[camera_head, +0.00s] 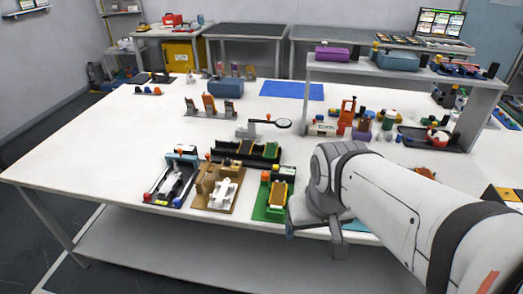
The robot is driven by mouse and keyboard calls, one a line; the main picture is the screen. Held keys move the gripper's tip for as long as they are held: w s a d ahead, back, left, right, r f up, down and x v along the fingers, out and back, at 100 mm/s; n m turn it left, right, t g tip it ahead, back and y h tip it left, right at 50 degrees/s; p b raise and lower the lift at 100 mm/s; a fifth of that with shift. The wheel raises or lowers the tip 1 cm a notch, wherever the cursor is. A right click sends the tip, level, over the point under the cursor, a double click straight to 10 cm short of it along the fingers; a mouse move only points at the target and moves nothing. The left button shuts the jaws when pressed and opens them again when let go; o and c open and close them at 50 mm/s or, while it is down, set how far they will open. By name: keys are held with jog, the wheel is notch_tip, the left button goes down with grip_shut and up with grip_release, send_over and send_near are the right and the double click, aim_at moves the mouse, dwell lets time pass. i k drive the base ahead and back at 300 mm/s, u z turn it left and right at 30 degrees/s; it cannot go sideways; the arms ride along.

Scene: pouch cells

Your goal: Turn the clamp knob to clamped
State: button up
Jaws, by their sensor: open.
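Three small fixtures stand in a row at the table's front edge. The left one is a black and grey fixture (158,190) with a blue bar and an orange knob (180,148) at its top. The right one is a green fixture (262,211) with a yellow-orange block. I cannot tell which part is the clamp knob. My gripper (314,236) points down just right of the green fixture, apart from the knobs. It is open; its fingers are partly hidden by my wrist.
A black tray (245,151) lies behind the fixtures, with a magnifier (282,123) beyond it. Coloured items crowd the table's right side near a raised shelf (400,74). A blue mat (292,91) lies farther back. The white table (90,150) is clear at left.

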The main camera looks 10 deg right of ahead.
aim_at(265, 177)
jog(key=z, duration=0.1)
jog(key=k, duration=0.95)
jog(key=u, duration=0.25)
jog(key=i, duration=1.55)
jog(key=z, duration=0.7)
